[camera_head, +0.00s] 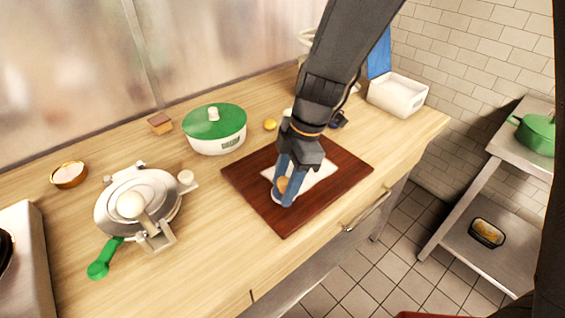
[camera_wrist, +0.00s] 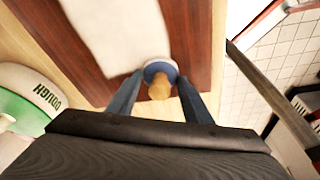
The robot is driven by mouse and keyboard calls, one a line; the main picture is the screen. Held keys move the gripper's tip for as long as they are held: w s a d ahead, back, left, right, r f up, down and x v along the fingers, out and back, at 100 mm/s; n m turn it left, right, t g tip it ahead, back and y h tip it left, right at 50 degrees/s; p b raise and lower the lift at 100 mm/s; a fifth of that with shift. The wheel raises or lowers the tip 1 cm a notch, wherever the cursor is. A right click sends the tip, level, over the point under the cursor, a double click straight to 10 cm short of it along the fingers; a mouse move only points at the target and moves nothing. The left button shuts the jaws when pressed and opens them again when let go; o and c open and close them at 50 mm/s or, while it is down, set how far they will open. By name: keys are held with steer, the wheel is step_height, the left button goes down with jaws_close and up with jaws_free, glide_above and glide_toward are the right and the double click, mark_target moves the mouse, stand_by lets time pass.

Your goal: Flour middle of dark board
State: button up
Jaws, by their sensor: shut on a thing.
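The dark board (camera_head: 318,208) lies on the wooden counter and also shows in the wrist view (camera_wrist: 192,35). A white, roughly rectangular patch (camera_head: 318,173) covers its middle; I cannot tell whether it is flour or a sheet. It also shows in the wrist view (camera_wrist: 112,32). My gripper (camera_head: 284,190) is low over the board's near left part. It is shut on the tan knob (camera_wrist: 159,90) of a small round tool with a blue and white rim (camera_wrist: 160,70). The tool is beside the white patch's edge. I cannot tell whether it touches the board.
A green-lidded dough tub (camera_head: 215,140) stands behind the board. A metal press (camera_head: 120,212) with a green handle and a small bowl of white stuff (camera_head: 69,175) are left. A yellow ball (camera_head: 270,125) and a white bin (camera_head: 398,94) stand at the back. The front right counter is clear.

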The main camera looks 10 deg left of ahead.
steer(key=shift+r+p, duration=1.75)
steer(key=shift+r, duration=2.05)
steer(key=shift+w+d, duration=0.1)
